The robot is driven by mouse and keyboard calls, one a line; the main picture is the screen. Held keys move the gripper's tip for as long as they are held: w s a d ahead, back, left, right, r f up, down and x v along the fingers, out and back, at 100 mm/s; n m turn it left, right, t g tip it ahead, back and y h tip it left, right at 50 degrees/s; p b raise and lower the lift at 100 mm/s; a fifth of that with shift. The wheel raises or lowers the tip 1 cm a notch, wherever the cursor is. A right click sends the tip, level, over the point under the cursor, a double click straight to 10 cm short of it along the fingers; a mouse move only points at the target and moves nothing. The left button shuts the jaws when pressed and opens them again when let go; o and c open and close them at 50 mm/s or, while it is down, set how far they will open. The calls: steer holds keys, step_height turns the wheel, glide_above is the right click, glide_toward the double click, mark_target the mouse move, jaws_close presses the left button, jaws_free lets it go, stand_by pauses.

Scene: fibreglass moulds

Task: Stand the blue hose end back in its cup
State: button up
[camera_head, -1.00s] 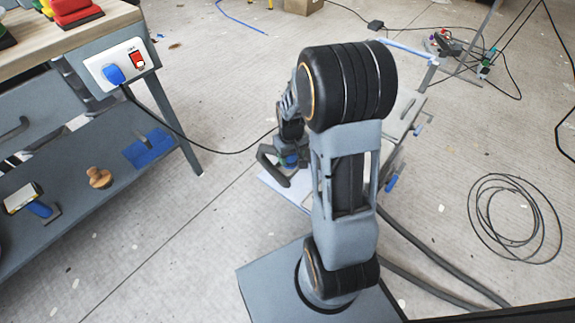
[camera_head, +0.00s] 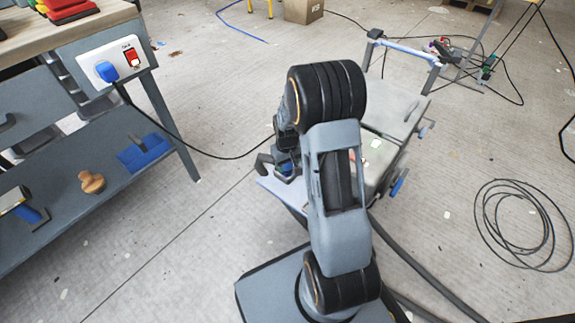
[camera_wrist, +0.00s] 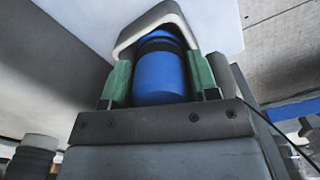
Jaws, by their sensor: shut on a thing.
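The blue hose end (camera_wrist: 160,78) is a blue cylinder with a dark band near its top. In the wrist view it sits between the two green-padded fingers of my gripper (camera_wrist: 160,80), which is shut on it. A grey loop (camera_wrist: 150,22) frames it at the top. In the head view my gripper (camera_head: 285,165) is partly hidden behind my arm, low over the near end of a pale cart (camera_head: 392,105), with a bit of blue showing. I cannot pick out the cup in either view.
A workbench (camera_head: 95,30) with a blue plug, red switch and lower shelf stands at left. A black cable crosses from it toward the cart. A cable coil (camera_head: 520,225) lies on the floor at right. A dark ribbed part with a pale top (camera_wrist: 35,150) shows in the wrist view.

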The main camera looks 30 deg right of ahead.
steer(key=shift+f, duration=0.1)
steer(key=o, duration=0.8)
steer(key=shift+o, duration=0.2)
step_height(320, 180, up, 12)
steer(key=p, duration=0.5)
steer(key=shift+f, duration=0.15)
steer(key=shift+s+r, duration=0.1)
steer(key=shift+r, duration=0.25)
steer(key=s+a+r+t, duration=0.1)
steer(key=s+a+r, duration=0.3)
steer(key=s+r, duration=0.2)
steer(key=s+a+r+t, duration=0.1)
steer(key=s+a+r, duration=0.4)
steer(key=s, duration=0.4)
steer(key=shift+s+r+t, duration=0.25)
steer(key=shift+r+t, duration=0.15)
